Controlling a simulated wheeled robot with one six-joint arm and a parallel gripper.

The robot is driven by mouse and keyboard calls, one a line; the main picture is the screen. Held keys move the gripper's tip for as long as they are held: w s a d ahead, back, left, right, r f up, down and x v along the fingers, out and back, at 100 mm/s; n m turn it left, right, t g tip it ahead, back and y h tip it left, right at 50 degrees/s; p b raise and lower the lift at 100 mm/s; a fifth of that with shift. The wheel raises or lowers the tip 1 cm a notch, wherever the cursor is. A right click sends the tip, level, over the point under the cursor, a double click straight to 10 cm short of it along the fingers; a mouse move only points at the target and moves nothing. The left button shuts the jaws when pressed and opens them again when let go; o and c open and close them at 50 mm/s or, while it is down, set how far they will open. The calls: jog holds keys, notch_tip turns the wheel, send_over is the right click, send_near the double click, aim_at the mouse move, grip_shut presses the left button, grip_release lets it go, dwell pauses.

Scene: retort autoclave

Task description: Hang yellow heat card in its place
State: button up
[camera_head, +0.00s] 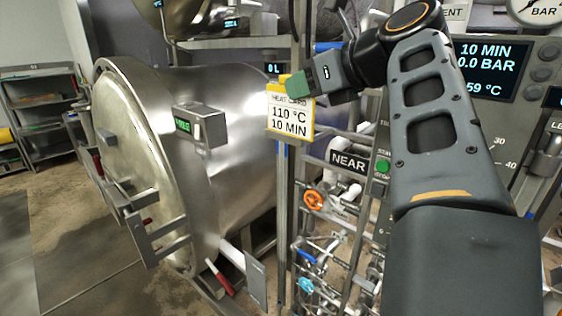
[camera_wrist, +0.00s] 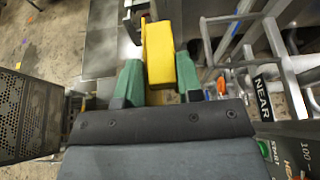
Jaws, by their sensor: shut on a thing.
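The yellow heat card (camera_head: 291,117) has a white face reading "HEAT CARD 110 °C 10 MIN". It hangs upright in front of a metal post, beside the large steel retort. My gripper (camera_head: 284,87) is shut on its top edge with green-tipped fingers. In the wrist view the yellow card (camera_wrist: 160,50) stands out between the two green fingertips (camera_wrist: 160,82). I cannot tell whether the card touches the post or any hook behind it, as the card and the gripper cover that spot.
The steel retort (camera_head: 225,110) with its round door stands at left, with a small green display box (camera_head: 200,126) on it. A "NEAR" sign (camera_head: 349,162), an orange valve wheel (camera_head: 314,200) and pipes lie below right. A control panel (camera_head: 490,68) stands behind my arm.

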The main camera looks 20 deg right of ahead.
jog(key=shift+d, duration=0.1)
jog(key=w+d+f, duration=0.1)
jog(key=w+f, duration=0.3)
jog(key=w+d+f+p, duration=0.1)
jog(key=w+f, duration=0.2)
jog(key=w, duration=0.2)
jog(key=w+d+f, duration=0.1)
jog(key=w+f, duration=0.3)
jog(key=shift+w+d+f, duration=0.25)
jog(key=shift+w+f, duration=0.05)
jog(key=shift+w, duration=0.05)
jog(key=shift+s+f+p, duration=0.15)
jog(key=shift+f+p, duration=0.25)
jog(key=shift+p, duration=0.3)
jog(key=shift+f, duration=0.15)
jog(key=shift+f, duration=0.3)
jog(key=o, duration=0.9)
